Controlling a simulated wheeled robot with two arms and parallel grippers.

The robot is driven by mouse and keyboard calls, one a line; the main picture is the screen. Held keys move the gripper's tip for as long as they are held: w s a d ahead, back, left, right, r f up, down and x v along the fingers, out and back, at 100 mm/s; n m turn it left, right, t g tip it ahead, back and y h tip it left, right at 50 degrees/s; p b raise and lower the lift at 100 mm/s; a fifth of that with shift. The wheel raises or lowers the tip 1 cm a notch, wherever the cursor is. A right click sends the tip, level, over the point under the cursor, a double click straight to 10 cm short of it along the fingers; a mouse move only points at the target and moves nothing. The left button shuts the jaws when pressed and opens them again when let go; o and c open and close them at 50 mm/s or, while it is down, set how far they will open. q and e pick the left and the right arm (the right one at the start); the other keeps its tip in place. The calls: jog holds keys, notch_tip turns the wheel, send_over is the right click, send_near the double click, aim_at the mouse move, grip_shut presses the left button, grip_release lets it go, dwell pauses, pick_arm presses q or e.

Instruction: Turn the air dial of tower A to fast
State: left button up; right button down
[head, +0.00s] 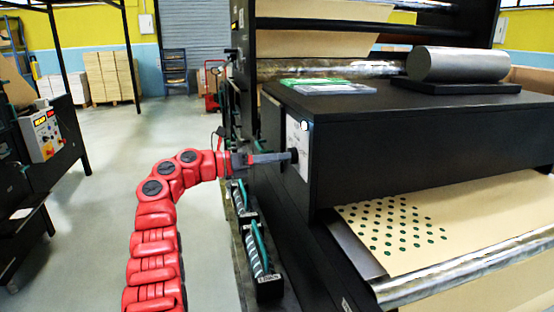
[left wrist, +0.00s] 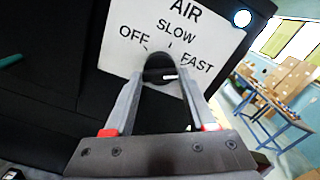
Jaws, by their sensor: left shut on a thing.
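The air dial (left wrist: 158,66) is a black round knob with a short white mark. It sits on a white plate (left wrist: 170,22) lettered AIR, OFF, SLOW and FAST. The white mark points right in the left wrist view, toward the FAST side. My left gripper (left wrist: 161,78) is shut on the dial, one finger on each side, and hides part of it. In the head view my left gripper (head: 284,157) reaches the plate (head: 298,138) on the end of the black cabinet (head: 400,140). The tower's letter is not readable. My right gripper is not in view.
A round white lamp (head: 304,126) is on the plate's upper corner. A green-and-white packet (head: 328,86) and a grey cylinder (head: 458,64) are on the cabinet top. Dotted kraft paper (head: 395,225) runs below. Open floor (head: 100,180) lies to the left.

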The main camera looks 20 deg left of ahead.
pick_arm(q)
jog(key=shift+f, duration=0.15)
jog(key=o, duration=1.4)
jog(key=shift+c, duration=0.2)
jog(key=v, duration=1.7)
jog(key=shift+s+a+b, duration=0.2)
jog(key=shift+b, duration=0.2)
jog(key=shift+d, duration=0.1)
